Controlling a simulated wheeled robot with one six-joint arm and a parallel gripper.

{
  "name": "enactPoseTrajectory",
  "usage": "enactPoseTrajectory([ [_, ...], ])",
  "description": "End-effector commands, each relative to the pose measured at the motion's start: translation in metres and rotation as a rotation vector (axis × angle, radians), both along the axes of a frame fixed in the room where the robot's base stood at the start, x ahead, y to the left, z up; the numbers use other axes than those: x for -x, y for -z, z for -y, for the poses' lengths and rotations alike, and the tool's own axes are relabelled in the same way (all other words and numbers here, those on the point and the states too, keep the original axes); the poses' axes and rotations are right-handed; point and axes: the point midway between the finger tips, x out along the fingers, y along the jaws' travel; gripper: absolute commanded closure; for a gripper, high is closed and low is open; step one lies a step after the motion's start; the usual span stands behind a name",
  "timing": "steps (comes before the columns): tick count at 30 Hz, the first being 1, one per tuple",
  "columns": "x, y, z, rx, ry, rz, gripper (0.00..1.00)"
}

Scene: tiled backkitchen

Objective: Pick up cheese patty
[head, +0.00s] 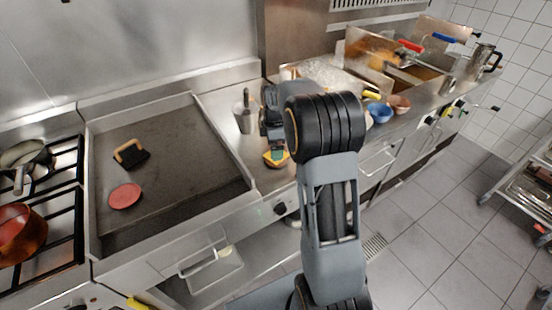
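A small yellow-orange piece (272,160), which looks like the cheese patty, is on the steel counter right of the griddle. My gripper (277,150) points down directly over it, with teal fingertips at or very near it. My wrist and arm hide part of the gripper. I cannot tell if the fingers touch the piece or how far apart they are. A plain pink-red patty (126,196), with no cheese on it, lies flat on the griddle to the left.
The griddle (190,190) also holds a black press with a wooden handle (131,154). A metal container with utensils (244,117) stands left of my gripper. Blue (380,112) and reddish (399,104) bowls and fryer baskets stand to the right. A stove with pans is far left.

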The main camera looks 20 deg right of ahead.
Motion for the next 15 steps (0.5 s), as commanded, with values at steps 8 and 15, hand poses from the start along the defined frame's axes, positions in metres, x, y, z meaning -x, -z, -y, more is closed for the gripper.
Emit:
enactPoseTrajectory([
  [8,0.002,0.035,-0.002,-0.001,0.0,-0.005,0.0],
  [15,0.001,0.051,-0.001,0.0,0.001,-0.001,0.0],
])
